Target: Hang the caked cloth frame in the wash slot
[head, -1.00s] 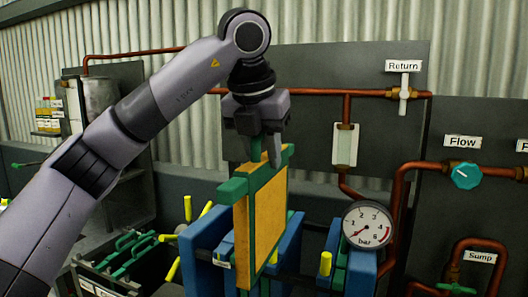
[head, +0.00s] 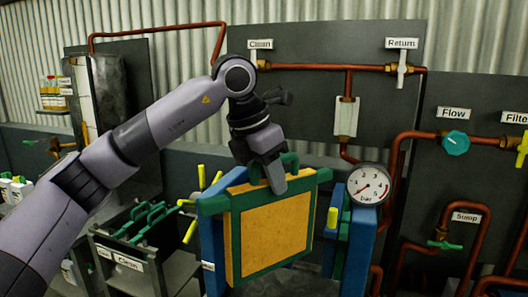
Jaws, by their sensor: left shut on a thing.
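The caked cloth frame (head: 272,236) is a green frame around a yellow-orange panel, with a green top bar that sticks out at both sides. It hangs upright, its broad face toward me, in front of the blue plates (head: 212,245). My left gripper (head: 277,184) is above it, shut on the top bar's handle. The frame's lower edge is in view and seems clear of the plates, but the exact gap is hard to tell. I cannot make out a wash slot label. My right gripper is not in view.
A rack labelled Clean (head: 125,262) with several green-handled frames stands at the lower left. A pressure gauge (head: 368,185) is just right of the frame. Copper pipes with the Flow knob (head: 456,141) and Sump valve (head: 445,245) fill the right.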

